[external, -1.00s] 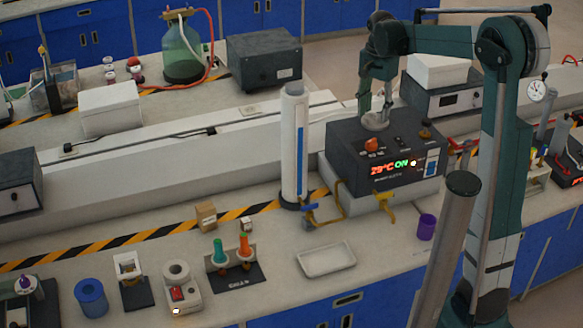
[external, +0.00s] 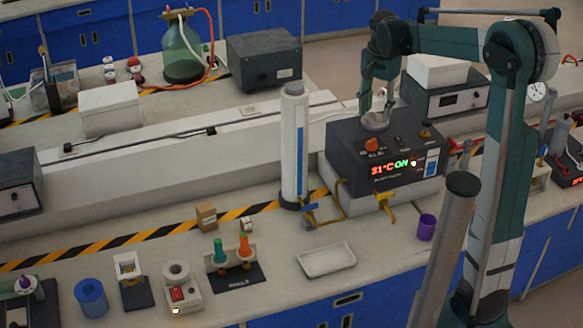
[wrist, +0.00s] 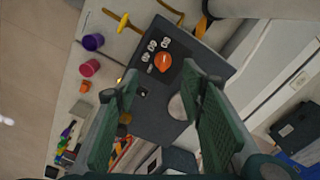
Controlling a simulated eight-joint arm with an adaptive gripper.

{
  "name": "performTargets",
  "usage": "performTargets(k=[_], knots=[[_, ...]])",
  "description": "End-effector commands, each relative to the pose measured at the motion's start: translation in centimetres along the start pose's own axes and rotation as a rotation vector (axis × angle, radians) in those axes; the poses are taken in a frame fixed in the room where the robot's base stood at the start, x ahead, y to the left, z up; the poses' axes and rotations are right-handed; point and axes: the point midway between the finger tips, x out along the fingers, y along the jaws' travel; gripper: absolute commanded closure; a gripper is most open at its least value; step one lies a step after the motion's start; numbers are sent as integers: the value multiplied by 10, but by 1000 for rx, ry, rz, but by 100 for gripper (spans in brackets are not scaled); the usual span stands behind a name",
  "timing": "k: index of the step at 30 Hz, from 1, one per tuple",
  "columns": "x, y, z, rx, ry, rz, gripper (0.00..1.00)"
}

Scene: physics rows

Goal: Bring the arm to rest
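My gripper (external: 376,108) hangs pointing down over the top of the dark heater box (external: 372,165). In the wrist view my gripper (wrist: 160,76) has its two green fingers spread well apart with nothing held between them. A pale round disc (external: 375,122) on the box top lies under the fingers, and it also shows in the wrist view (wrist: 177,107). I cannot tell whether a fingertip touches it. The box has an orange knob (external: 371,146) and a lit display (external: 390,169) reading about 31°C ON.
A tall white cylinder (external: 294,145) stands left of the box. A purple cup (external: 427,227) and a white tray (external: 326,260) sit on the bench in front. A white-topped instrument (external: 440,70) stands close behind the gripper. The air above the box is clear apart from my arm.

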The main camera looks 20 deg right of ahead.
Motion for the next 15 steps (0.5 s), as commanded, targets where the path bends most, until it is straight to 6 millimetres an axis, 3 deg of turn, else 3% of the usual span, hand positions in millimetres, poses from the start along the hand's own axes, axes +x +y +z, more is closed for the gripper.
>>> performTargets(k=[15], knots=[[-21,53,54,-232,86,-101,61]])
